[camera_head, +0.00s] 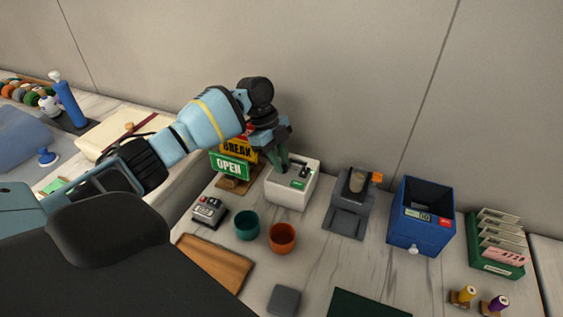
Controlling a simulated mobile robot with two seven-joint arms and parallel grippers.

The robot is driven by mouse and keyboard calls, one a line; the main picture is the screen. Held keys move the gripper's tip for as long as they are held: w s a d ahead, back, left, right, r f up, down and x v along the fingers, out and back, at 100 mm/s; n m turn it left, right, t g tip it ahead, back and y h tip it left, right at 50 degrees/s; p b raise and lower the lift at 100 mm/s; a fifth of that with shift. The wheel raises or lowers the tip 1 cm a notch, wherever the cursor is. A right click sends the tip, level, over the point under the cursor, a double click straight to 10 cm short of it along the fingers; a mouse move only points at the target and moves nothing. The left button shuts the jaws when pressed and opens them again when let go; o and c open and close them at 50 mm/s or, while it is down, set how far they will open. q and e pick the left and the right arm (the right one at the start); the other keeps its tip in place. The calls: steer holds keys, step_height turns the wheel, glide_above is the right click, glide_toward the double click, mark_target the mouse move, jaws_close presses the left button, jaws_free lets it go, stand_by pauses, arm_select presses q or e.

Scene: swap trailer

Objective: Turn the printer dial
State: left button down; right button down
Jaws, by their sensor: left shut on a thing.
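The white printer (290,190) stands on the counter near the middle of the camera_head view, with a green label and a dark slot on it. My left arm reaches in from the left, and my left gripper (279,164) points down at the printer's back left top edge. Its greenish fingers are shut on a small part there, which I take to be the printer dial. The fingers hide the dial, so its angle cannot be told. My right gripper is not in view.
Yellow and green BREAK/OPEN signs (230,166) stand close left of the printer. In front are a teal cup (247,224), an orange cup (282,237) and a small grey device (209,210). A grey machine (345,221) and blue box (419,236) stand right.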

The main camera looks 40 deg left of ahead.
arm_select(q)
steer(key=shift+w+m+g+b, duration=0.1)
steer(key=shift+m+g+b, duration=0.2)
steer(key=shift+m, duration=0.5)
steer(key=c, duration=1.3)
jaws_free()
steer(key=shift+v, duration=3.9)
